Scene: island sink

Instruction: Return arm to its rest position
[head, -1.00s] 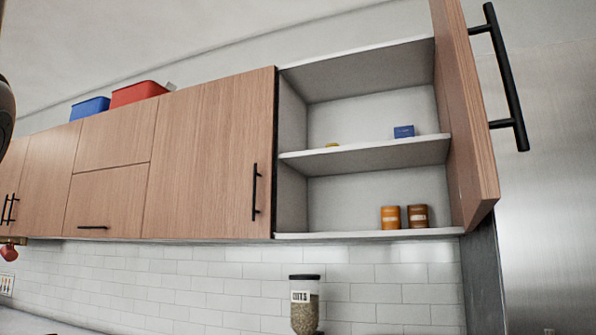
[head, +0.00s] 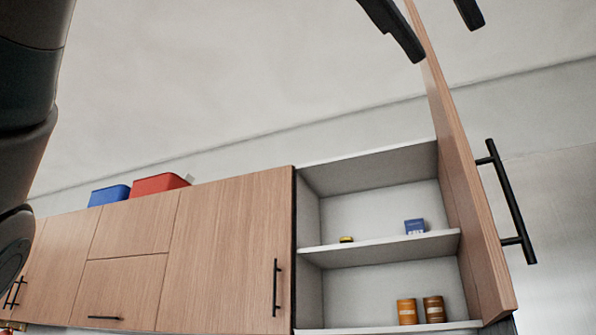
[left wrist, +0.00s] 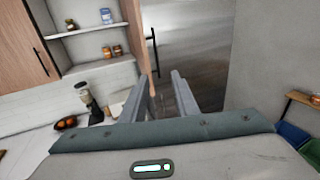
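My left gripper (head: 445,42) shows at the top of the head view, its two dark fingers apart and empty. It is in front of the ceiling and above the open cabinet door. In the left wrist view the left gripper (left wrist: 163,76) has its fingers spread with nothing between them, pointing towards the open door and the steel surface. A dark link of my arm fills the left edge of the head view. My right gripper is not in view.
The open cabinet door (head: 468,190) with a black handle (head: 510,205) stands out at the right. The cabinet holds a blue box (head: 414,227) and two brown jars (head: 406,312). A blue bin (head: 109,195) and a red bin (head: 158,184) sit on top.

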